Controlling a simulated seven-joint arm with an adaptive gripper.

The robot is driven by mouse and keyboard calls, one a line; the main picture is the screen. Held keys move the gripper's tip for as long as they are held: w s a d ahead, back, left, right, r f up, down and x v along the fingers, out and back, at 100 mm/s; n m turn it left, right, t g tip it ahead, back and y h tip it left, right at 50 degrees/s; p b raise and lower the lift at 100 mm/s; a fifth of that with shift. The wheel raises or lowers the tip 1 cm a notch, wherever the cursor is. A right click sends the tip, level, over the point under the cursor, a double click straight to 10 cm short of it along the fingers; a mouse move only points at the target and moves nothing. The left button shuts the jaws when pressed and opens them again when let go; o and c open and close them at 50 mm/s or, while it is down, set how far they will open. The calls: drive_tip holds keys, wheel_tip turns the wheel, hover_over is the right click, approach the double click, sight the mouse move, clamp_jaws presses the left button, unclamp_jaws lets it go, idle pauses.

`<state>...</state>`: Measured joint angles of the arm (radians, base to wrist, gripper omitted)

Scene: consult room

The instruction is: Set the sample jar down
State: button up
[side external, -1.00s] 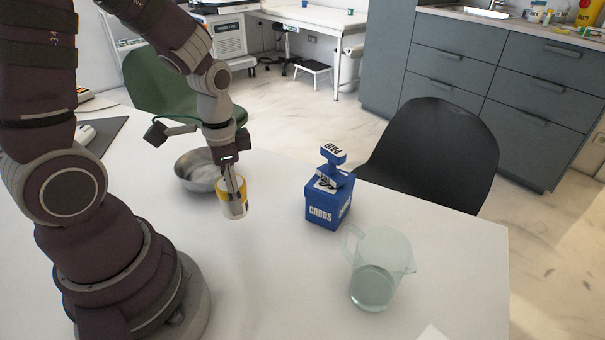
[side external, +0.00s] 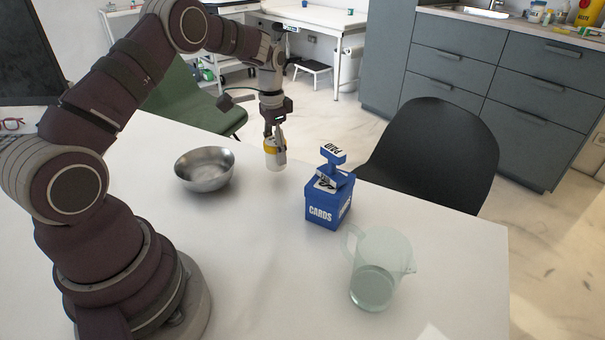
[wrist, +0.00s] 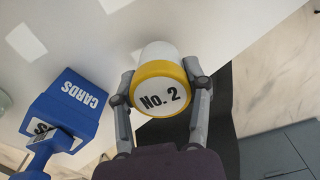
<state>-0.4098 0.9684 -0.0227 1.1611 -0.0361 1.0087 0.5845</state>
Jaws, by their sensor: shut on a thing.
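The sample jar (side external: 275,157) is white with a yellow lid. In the wrist view its lid (wrist: 160,92) reads "No. 2". My gripper (side external: 273,138) is shut on the jar around its lid end, with one finger on each side in the wrist view (wrist: 160,98). The jar hangs upright or nearly so over the far part of the white table (side external: 240,245), between the metal bowl and the blue box. I cannot tell whether its base touches the table; it looks slightly above.
A metal bowl (side external: 204,170) stands left of the jar. A blue "CARDS" box (side external: 322,208) with a "PAID" stamp (side external: 333,155) on top is to the right. A clear jug (side external: 378,275) stands at the front right. A black chair (side external: 432,150) is beyond the table edge. The table's middle is clear.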

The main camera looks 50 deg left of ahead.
sight(275, 163)
wheel_tip(275, 163, down, 3)
drive_tip(key=shift+s+f, duration=0.1)
drive_tip(key=shift+f, duration=0.15)
drive_tip(key=o, duration=1.1)
drive_tip(key=shift+o, duration=0.2)
